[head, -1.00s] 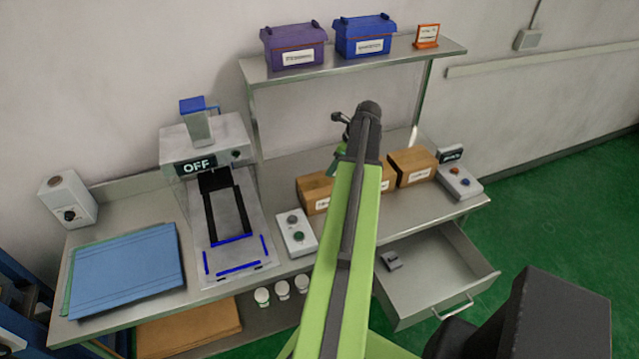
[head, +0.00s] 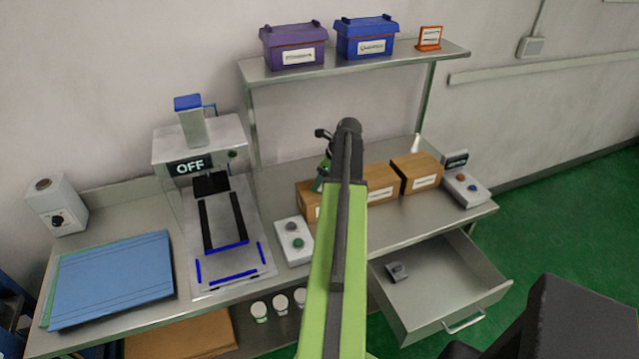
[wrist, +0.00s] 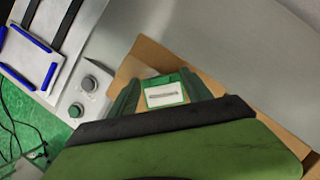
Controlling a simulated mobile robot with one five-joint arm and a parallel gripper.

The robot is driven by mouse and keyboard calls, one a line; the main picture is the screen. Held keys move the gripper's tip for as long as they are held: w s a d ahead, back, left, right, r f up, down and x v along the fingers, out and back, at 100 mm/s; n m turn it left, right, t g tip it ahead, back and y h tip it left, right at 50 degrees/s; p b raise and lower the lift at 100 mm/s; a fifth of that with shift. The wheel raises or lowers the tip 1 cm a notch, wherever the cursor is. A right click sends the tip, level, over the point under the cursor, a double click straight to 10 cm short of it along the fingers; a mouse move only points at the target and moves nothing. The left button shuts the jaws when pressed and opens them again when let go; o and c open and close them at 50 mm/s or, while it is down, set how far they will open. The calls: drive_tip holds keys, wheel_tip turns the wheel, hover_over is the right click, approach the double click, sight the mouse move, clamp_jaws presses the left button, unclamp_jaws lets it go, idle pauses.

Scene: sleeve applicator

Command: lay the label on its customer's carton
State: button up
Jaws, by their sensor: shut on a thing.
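A label with a green border and a white face (wrist: 165,96) is held between the fingers of my gripper (wrist: 163,92) in the wrist view. Its print is too small to read. My gripper (head: 321,176) in the head view is over the left carton, partly hidden by my arm. Brown cardboard (wrist: 147,52) lies below and around the held label; I cannot tell whether they touch. In the head view the left carton (head: 305,198), middle carton (head: 380,178) and right carton (head: 415,169) stand in a row, with white printed panels on the front.
A button box (head: 293,240) stands left of the cartons. Another control box (head: 463,186) is at the right. An open drawer (head: 440,290) juts out below. Purple (head: 293,46) and blue (head: 365,38) bins sit on the shelf above.

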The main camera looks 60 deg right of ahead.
drive_tip(key=shift+f, duration=0.15)
drive_tip(key=o, duration=1.3)
drive_tip(key=shift+s+r+p, duration=0.1)
drive_tip(key=shift+r+p, duration=0.3)
drive_tip(key=shift+r, duration=0.15)
drive_tip(key=p+v, duration=1)
drive_tip(key=v, duration=0.1)
drive_tip(key=shift+s, duration=0.15)
